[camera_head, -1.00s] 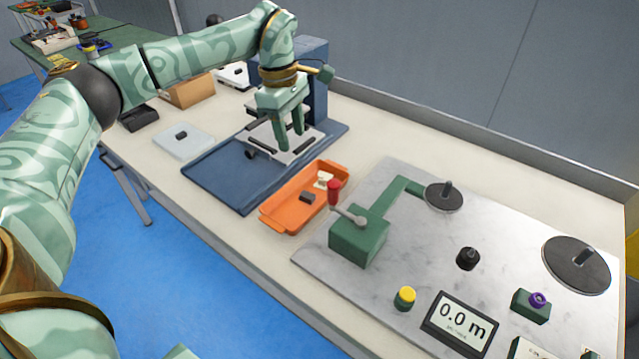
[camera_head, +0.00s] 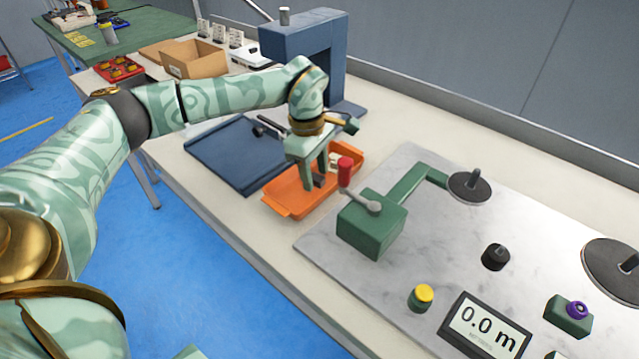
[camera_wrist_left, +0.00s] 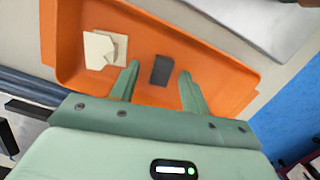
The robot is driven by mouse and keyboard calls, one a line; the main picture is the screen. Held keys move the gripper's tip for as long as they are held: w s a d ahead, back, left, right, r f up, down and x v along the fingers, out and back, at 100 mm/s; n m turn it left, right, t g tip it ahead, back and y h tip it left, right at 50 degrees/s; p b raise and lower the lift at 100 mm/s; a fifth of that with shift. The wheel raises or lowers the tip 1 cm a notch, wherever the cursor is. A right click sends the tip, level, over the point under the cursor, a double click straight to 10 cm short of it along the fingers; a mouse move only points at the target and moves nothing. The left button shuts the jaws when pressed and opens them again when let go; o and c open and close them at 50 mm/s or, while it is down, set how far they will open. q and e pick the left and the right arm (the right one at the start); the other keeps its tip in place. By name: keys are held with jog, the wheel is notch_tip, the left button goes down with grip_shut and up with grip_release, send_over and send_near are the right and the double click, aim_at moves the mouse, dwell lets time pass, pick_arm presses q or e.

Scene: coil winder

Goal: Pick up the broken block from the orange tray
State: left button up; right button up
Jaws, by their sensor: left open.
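The orange tray (camera_head: 283,205) lies on the bench, left of the winder plate. It also shows in the left wrist view (camera_wrist_left: 222,72). A small dark block (camera_wrist_left: 161,70) lies on the tray floor. A cream piece with an irregular outline (camera_wrist_left: 100,50) lies in the tray beside it, on a paler flat piece. I cannot tell from its surface whether the dark block is broken. My left gripper (camera_head: 317,181) is open and points down into the tray. In the left wrist view its fingers stand on either side of the dark block, with gaps. My right gripper is not in view.
A green crank box with a red handle (camera_head: 345,172) stands close right of the tray on the marble plate (camera_head: 435,240). A blue machine frame (camera_head: 285,50) and a cardboard box (camera_head: 195,60) stand behind.

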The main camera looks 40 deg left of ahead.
pick_arm(q)
grip_shut()
